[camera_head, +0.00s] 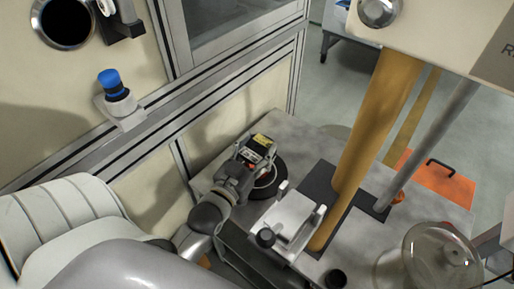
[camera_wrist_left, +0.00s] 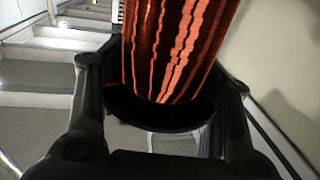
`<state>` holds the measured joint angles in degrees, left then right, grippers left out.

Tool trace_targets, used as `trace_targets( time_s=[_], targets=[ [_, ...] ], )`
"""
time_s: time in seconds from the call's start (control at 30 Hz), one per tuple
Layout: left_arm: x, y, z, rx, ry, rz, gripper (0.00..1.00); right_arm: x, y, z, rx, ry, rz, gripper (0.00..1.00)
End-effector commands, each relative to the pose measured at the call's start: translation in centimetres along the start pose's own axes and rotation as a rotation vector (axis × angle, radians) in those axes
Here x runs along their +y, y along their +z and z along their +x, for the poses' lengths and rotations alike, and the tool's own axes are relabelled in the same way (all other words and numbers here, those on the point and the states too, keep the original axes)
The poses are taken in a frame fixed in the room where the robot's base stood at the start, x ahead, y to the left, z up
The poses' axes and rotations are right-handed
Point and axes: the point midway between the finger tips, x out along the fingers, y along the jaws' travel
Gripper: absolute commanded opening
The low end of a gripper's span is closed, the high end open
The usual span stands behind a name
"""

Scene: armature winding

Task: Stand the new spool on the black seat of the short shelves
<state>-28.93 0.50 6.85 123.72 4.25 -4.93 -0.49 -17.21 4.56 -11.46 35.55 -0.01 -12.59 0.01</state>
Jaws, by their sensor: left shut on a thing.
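The new spool (camera_wrist_left: 175,45), wound with copper-red wire, stands between the fingers of my left gripper (camera_wrist_left: 160,110) in the left wrist view. Its lower black flange (camera_wrist_left: 160,112) shows under the winding; its upper end is out of that view. In the head view my left gripper (camera_head: 258,160) is over the grey surface near the cream wall, shut on the spool. A round black disc (camera_head: 280,184) shows beside and partly under it; I cannot tell whether it is a spool flange or the seat. I cannot make out the black seat for certain. My right gripper is not in view.
A yellow post (camera_head: 370,130) and a thin grey rod (camera_head: 430,135) rise right of the gripper. A pale metal bracket (camera_head: 292,222) stands close in front. A glass dome (camera_head: 440,260) and an orange plate (camera_head: 435,178) are at right. A framed cream wall (camera_head: 225,120) is behind.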

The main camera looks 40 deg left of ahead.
Motion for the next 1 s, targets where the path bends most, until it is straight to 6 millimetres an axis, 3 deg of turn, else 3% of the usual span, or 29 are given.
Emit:
trace_targets(
  time_s=[0.07,0.1,0.27,0.73,1.0],
  targets=[
    [0.0,-0.3,0.1,0.012,0.001,0.000,0.00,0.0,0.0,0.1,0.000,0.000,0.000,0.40],
    [0.0,-0.4,0.1,0.012,0.001,0.000,0.61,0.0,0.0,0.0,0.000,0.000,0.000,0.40],
    [0.0,-0.3,0.1,0.010,0.000,0.000,0.82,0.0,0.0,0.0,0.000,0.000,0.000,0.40],
    [0.0,0.5,-0.6,-0.008,0.000,0.000,0.82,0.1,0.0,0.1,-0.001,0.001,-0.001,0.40],
    [0.0,0.5,-4.7,-0.009,0.000,0.000,0.82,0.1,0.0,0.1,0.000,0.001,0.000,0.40]
  ],
)
